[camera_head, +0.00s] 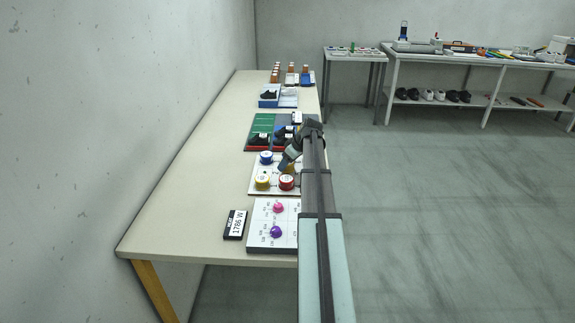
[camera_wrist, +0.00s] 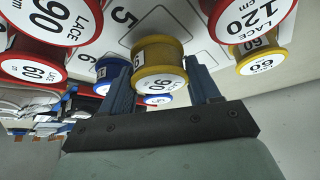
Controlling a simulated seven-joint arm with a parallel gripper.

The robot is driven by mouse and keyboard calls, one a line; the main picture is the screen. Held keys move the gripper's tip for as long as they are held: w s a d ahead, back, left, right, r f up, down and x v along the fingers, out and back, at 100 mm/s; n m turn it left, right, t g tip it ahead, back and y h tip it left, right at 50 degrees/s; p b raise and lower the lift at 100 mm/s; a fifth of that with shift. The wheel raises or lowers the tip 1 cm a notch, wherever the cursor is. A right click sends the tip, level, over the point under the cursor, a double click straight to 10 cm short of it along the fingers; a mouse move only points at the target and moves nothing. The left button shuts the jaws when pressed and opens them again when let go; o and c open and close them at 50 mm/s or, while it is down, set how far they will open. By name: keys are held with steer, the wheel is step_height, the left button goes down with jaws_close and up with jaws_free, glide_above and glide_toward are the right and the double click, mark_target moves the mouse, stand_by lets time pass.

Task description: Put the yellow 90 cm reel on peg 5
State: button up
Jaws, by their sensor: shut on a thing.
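The yellow 90 cm reel (camera_wrist: 158,52) sits between the two fingers of my gripper (camera_wrist: 157,70) in the wrist view, with its white "90" label facing the camera. My gripper is shut on it. A printed "5" (camera_wrist: 122,14) shows on the pale peg board (camera_wrist: 155,22) just beside the held reel. Whether the reel touches the board or a peg I cannot tell; peg 5 itself is not visible. In the head view my gripper (camera_head: 287,162) is over the far right part of the peg board (camera_head: 254,186), and I cannot make out the held reel there.
In the head view a board with pink and purple knobs (camera_head: 262,212) lies in front, beside a black "1786 W" sign (camera_head: 235,225).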

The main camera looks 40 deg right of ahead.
steer(key=shift+f, duration=0.45)
steer(key=shift+f, duration=0.5)
steer(key=o, duration=0.8)
steer(key=shift+r, duration=0.55)
steer(key=v, duration=1.2)
